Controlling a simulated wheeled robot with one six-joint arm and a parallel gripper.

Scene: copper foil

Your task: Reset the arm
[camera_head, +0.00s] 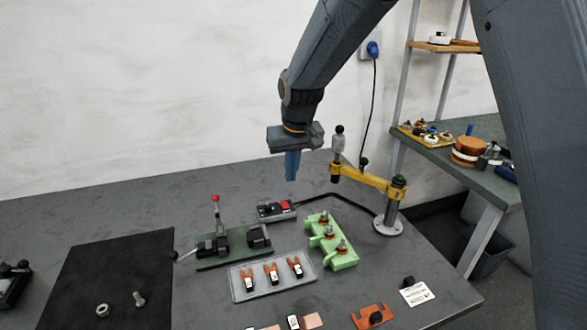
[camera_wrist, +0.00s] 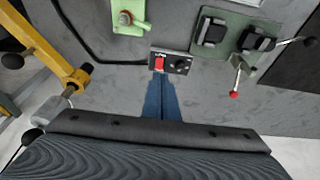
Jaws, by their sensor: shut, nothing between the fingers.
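My arm reaches in from the top right in the head view, and my gripper (camera_head: 291,178) hangs above the back of the grey table, pointing down. Its blue fingers are together with nothing between them. The closed fingers also show in the wrist view (camera_wrist: 162,80), pointing toward a small control box (camera_wrist: 171,63) with a red switch. In the head view this box (camera_head: 276,211) sits on the table below my gripper. My gripper is clear of the table and touches nothing that I can see.
A yellow swing arm (camera_head: 362,177) on a post stands just right of my gripper. A green toggle clamp fixture (camera_head: 234,246), a light green terminal block (camera_head: 331,243) and a tray (camera_head: 238,290) with several orange-and-black lugs lie in front. A black mat (camera_head: 105,265) is at left.

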